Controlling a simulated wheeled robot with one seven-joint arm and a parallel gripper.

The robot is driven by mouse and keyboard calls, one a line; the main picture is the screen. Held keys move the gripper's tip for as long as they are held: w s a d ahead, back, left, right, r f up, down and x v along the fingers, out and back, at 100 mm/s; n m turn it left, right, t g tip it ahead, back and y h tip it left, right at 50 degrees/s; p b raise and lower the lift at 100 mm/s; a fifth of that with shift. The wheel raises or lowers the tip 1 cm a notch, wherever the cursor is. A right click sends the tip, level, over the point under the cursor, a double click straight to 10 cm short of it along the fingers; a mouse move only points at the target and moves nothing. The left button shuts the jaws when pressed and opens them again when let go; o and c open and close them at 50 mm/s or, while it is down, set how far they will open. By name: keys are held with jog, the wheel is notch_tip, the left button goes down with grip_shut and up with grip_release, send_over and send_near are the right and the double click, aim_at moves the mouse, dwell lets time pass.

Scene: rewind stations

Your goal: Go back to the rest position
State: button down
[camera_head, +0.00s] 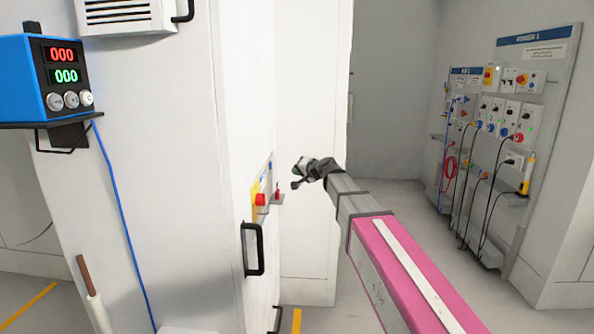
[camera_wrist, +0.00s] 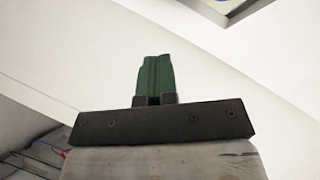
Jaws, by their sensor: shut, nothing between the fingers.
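My gripper (camera_head: 298,174) is at the far end of my outstretched arm, in the middle of the head view, just right of the white cabinet's side panel. In the wrist view its green fingers (camera_wrist: 154,75) are together, with nothing between them. They point at plain white surfaces and touch nothing that I can see. A red knob (camera_head: 260,199) on a yellow plate sits on the cabinet side, to the left of and below the gripper.
The white cabinet (camera_head: 160,190) fills the left, with a black handle (camera_head: 254,249) sticking out. A blue box with number displays (camera_head: 50,80) stands on a shelf at upper left. Panels with cables (camera_head: 520,100) stand at the right. Grey floor (camera_head: 400,210) is open between.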

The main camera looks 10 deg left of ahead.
jog(key=s+d+f+g+h, duration=0.2)
jog(key=s+d+f, duration=0.2)
jog(key=d+f, duration=0.3)
jog(key=s+d+f+n+g+h, duration=0.15)
jog(key=s+d+f, duration=0.3)
jog(key=f, duration=0.45)
jog(key=s+d+f+g+h, duration=0.1)
jog(key=s+d+f+h, duration=0.1)
jog(key=s+d+f, duration=0.4)
jog(key=s+d+f+g+h, duration=0.5)
jog(key=s+d+f, duration=0.8)
jog(key=s+d, duration=0.2)
jog(key=shift+d+f+h, duration=0.35)
jog(key=shift+d, duration=0.5)
